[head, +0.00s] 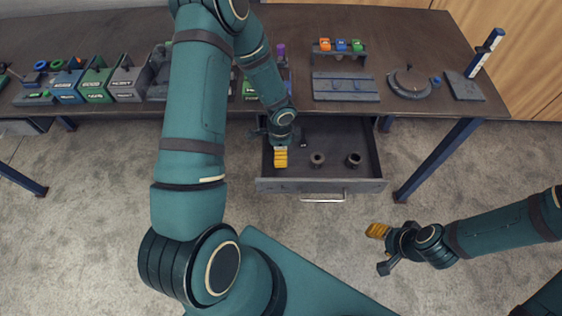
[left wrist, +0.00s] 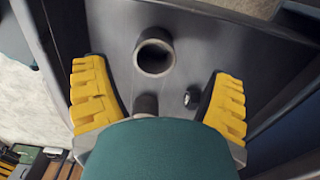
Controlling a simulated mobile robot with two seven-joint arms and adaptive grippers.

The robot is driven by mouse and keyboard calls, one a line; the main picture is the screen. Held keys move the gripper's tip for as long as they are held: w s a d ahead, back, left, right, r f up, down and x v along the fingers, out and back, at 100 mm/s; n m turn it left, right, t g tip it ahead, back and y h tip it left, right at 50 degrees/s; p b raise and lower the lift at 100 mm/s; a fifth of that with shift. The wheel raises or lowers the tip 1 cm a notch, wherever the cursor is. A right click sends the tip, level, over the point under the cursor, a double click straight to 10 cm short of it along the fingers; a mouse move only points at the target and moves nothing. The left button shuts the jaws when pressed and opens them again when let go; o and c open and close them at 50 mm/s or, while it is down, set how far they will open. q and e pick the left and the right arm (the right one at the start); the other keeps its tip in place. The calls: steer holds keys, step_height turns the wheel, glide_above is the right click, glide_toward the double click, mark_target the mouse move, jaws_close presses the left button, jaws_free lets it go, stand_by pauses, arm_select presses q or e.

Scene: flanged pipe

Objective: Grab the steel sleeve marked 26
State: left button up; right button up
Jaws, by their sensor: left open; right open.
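Two dark, hollow, ring-like sleeves stand in the open drawer: a left one (head: 317,159) and a right one (head: 353,159). No mark 26 is readable on either, so I cannot tell which one it belongs to. In the left wrist view a grey open-ended sleeve (left wrist: 154,54) stands beyond and between the yellow fingers, with a second dark cylinder (left wrist: 146,104) closer, partly hidden by my wrist. My left gripper (head: 280,157) is open and empty over the drawer's left part. My right gripper (head: 380,250) is open and empty above the floor, right of the drawer.
The drawer (head: 320,186) is pulled out under the workbench (head: 415,45), its walls around the sleeves. A small nut-like part (left wrist: 192,97) lies on the drawer floor.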

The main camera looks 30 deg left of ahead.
arm_select(q)
steer(key=shift+d+f+b, duration=0.15)
steer(key=shift+f+b, duration=0.1)
steer(key=shift+f, duration=0.7)
steer(key=shift+d+f+b, duration=0.2)
steer(key=shift+f+b, duration=0.1)
steer(key=shift+f, duration=0.7)
steer(key=shift+d+f+b, duration=0.15)
steer(key=shift+f+b, duration=0.1)
steer(key=shift+f, duration=0.7)
steer(key=c, duration=1.4)
